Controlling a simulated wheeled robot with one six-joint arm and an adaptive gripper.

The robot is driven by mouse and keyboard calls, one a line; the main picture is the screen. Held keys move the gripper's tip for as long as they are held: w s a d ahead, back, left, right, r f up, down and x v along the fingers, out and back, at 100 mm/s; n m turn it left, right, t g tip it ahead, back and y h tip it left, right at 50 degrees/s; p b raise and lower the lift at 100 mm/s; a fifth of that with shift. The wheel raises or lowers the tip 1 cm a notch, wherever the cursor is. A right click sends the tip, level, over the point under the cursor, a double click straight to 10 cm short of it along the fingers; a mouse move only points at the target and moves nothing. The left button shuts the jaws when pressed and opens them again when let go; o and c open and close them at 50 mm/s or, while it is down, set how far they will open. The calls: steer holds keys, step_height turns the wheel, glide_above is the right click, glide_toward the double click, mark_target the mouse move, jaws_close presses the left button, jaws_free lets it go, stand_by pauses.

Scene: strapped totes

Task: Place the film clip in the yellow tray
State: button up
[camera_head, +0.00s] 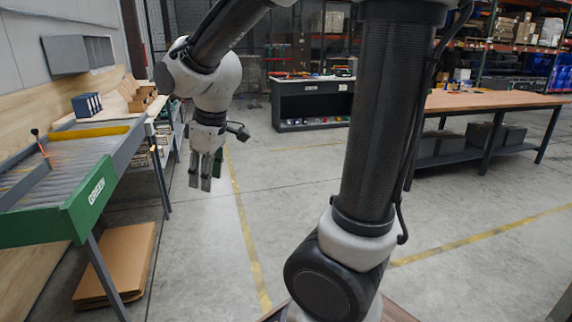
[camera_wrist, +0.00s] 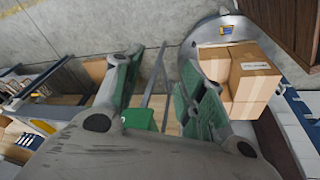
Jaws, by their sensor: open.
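My gripper (camera_head: 206,184) hangs fingers down over the open floor, to the right of the roller conveyor in the head view. In the wrist view my gripper (camera_wrist: 162,62) has its two green-padded fingers spread apart, with nothing held between them. I cannot make out a film clip in either view. A long yellow piece (camera_head: 95,132) lies across the far part of the conveyor; I cannot tell whether it is the yellow tray.
The roller conveyor (camera_head: 75,206) with its green end stands at left, flat cardboard (camera_head: 120,262) below it. A black workbench (camera_head: 310,102) stands behind, a wooden-topped table (camera_head: 480,102) at right. Cardboard boxes (camera_wrist: 250,80) show in the wrist view. The middle floor is clear.

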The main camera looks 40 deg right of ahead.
steer(key=s+d+r+m, duration=0.2)
steer(key=s+d+m, duration=0.2)
steer(key=s, duration=0.4)
steer(key=s+d+r+m+t+h, duration=0.1)
steer(key=s+d+r+m, duration=0.2)
steer(key=s+d, duration=0.4)
steer(key=shift+s+m, duration=0.6)
steer(key=shift+s, duration=0.2)
